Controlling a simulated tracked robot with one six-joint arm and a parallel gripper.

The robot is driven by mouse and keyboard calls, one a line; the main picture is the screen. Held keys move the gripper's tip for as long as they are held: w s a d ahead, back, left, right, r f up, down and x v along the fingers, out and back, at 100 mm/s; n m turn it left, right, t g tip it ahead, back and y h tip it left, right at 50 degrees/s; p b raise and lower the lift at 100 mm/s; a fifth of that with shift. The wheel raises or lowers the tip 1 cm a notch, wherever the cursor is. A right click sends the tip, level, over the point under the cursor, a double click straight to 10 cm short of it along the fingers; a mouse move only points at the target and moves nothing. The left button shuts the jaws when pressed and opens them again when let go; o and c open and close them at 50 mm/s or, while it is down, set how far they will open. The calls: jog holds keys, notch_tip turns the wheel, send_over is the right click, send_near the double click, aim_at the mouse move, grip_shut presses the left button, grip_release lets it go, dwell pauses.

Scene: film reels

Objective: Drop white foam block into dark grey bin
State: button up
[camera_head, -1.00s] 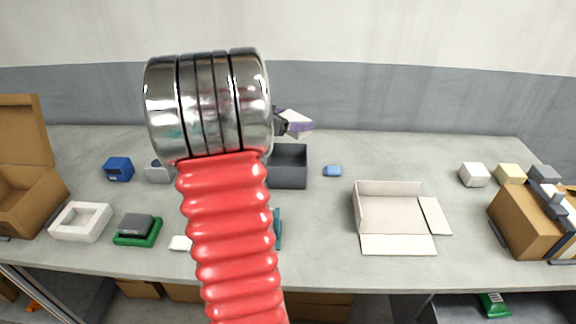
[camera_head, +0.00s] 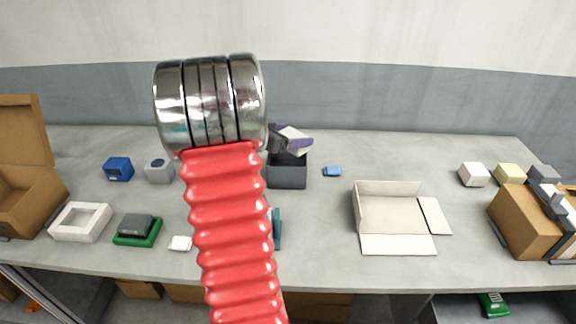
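My gripper (camera_head: 293,140) is partly hidden behind my arm's metal wrist and shows small, with dark and purple parts. A white piece, which looks like the white foam block (camera_head: 294,136), sits between its purple-edged fingers, and the gripper appears shut on it. The dark grey bin (camera_head: 287,178) stands on the table just below. The gripper and white piece are over the bin's opening and overlap its back rim in the picture. I cannot see the bin's floor, and the height of the white piece above it is hard to tell.
A small blue block (camera_head: 332,171) lies right of the bin. A teal item (camera_head: 277,229) stands in front, partly behind my arm. An open white box (camera_head: 394,215) is farther right. A grey block (camera_head: 159,171) and blue block (camera_head: 118,169) are left.

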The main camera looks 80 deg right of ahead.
jog(key=o, duration=0.4)
jog(key=shift+o, duration=0.2)
jog(key=shift+a, duration=0.1)
jog(key=v, duration=1.3)
jog(key=shift+w+a, duration=0.2)
jog(key=shift+a, duration=0.05)
dwell(0.4)
